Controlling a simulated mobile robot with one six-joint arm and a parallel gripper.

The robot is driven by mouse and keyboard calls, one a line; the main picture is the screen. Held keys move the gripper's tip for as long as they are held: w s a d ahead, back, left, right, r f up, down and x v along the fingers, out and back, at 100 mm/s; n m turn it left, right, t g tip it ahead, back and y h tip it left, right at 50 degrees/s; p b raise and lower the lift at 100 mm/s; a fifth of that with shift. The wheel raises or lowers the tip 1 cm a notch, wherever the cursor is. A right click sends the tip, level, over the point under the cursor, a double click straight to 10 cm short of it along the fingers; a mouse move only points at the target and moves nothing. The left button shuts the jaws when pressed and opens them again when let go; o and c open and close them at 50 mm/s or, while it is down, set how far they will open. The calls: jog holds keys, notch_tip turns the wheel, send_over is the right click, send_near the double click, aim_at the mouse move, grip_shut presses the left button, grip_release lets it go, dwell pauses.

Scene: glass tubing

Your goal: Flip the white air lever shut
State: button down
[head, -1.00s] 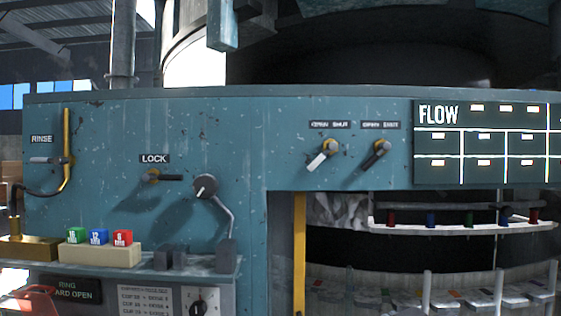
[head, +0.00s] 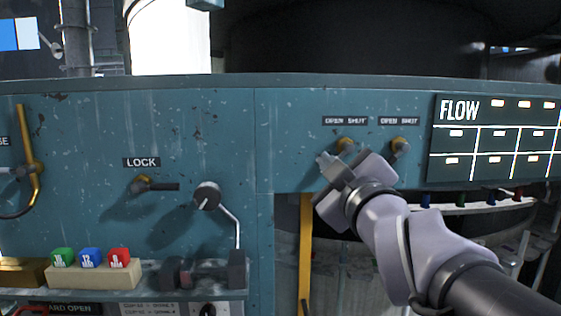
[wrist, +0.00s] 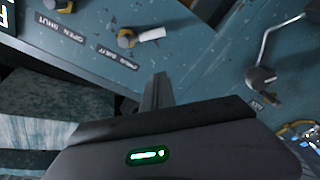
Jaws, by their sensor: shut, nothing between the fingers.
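The white lever (wrist: 151,35) shows in the wrist view, its handle pointing right from a brass pivot. In the head view its brass pivot (head: 345,145) sits under the left OPEN SHUT label (head: 345,121); my gripper hides most of the handle there. Half the image turned around, the wrist view puts the handle toward the panel's left, the OPEN side. My gripper (head: 328,166) is shut and empty in front of the panel by this lever. Its closed fingers (wrist: 158,82) show just below the handle in the wrist view; contact cannot be told.
The dark lever's brass mount (head: 400,146) is close on the right, its handle partly behind my gripper. The FLOW board (head: 485,143) is further right. The LOCK lever (head: 160,186) and a crank knob (head: 207,195) are left, with bare panel between.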

jog(key=w, duration=0.3)
jog(key=w+p, duration=0.1)
jog(key=w, duration=0.2)
jog(key=w+r+p, duration=0.1)
jog(key=w, duration=0.2)
jog(key=shift+w+a, duration=0.15)
jog(key=shift+a, duration=0.25)
jog(key=d+f, duration=0.1)
jog(key=s+d+f+p, duration=0.1)
jog(key=f, duration=0.1)
jog(key=shift+d, duration=0.35)
jog(key=shift+s, duration=0.1)
